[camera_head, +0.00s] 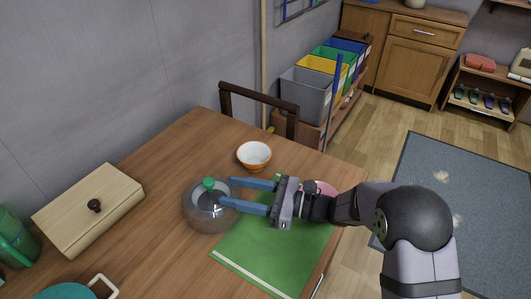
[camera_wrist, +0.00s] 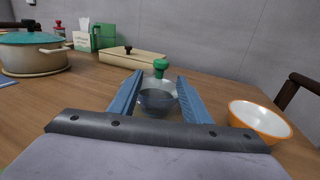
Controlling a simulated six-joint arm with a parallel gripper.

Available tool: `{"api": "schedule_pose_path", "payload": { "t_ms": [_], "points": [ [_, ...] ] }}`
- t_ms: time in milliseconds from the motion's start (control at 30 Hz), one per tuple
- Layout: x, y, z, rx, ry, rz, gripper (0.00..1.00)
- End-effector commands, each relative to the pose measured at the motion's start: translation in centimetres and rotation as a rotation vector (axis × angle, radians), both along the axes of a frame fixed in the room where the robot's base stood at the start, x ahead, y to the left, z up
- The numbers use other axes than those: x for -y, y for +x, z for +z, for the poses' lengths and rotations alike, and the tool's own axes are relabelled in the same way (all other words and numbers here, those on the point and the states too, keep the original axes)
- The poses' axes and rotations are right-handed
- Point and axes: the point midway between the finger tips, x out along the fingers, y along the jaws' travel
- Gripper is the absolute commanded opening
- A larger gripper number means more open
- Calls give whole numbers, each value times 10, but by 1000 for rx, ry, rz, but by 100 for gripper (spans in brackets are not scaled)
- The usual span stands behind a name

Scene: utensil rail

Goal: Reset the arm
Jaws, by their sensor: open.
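My gripper (camera_head: 232,193) is open, with its two blue fingers spread and pointing left over the table. In the head view its fingertips are at the near right side of a round grey glass-like pot (camera_head: 207,217) with a green knob (camera_head: 209,184). In the wrist view the fingers (camera_wrist: 158,95) frame this pot (camera_wrist: 158,100) and its green knob (camera_wrist: 161,66). The pot stands upright on the wooden table. I cannot tell whether a finger touches it. Nothing is seen held between the fingers.
An orange-white bowl (camera_head: 254,155) stands behind the gripper. A green mat (camera_head: 262,255) lies below the arm, with a pink item (camera_head: 322,188) partly hidden. A wooden box (camera_head: 90,208) is at left. A teal-lidded pot (camera_wrist: 30,52) stands at the wrist view's left. A chair (camera_head: 258,98) stands behind.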

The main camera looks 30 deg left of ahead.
Motion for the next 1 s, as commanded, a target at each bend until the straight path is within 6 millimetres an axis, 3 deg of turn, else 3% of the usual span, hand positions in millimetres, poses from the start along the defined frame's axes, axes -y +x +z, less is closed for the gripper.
{"api": "schedule_pose_path", "payload": {
  "t_ms": [267,433,867,1000],
  "points": [
    [16,-2,0,64,-47,18,44],
    [61,-9,-6,222,-161,71,44],
    [274,-36,-46,850,-618,377,44],
    [340,-45,-75,1010,-744,539,44]
  ]
}}
